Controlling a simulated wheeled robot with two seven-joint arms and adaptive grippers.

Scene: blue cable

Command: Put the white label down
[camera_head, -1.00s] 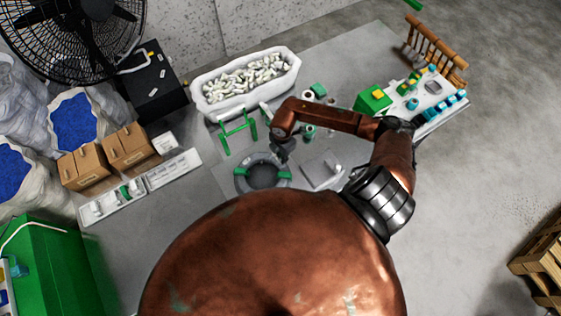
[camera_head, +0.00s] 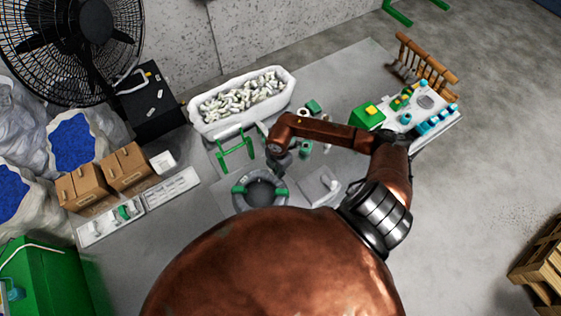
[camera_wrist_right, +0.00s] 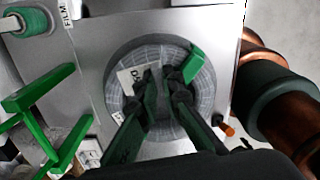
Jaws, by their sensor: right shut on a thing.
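The white label (camera_wrist_right: 131,78), a small card with dark letters, shows in the right wrist view at the left fingertip of my right gripper (camera_wrist_right: 167,82). The two fingers are close together over a round grey coil (camera_wrist_right: 150,50) with a green clip (camera_wrist_right: 196,66). The fingers hide part of the label and the coil's centre. In the head view my right gripper (camera_head: 278,160) is just above the far edge of the coil (camera_head: 238,200), and the label cannot be made out there. My left gripper is not in view.
A green stand (camera_head: 235,150) is left of my gripper. Behind it is a white tub (camera_head: 193,115) of pale pieces. A light grey plate (camera_head: 320,190) lies right of the coil. Boxes (camera_head: 128,166) and white trays (camera_head: 172,188) are at the left. A white board (camera_head: 440,132) is at the right.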

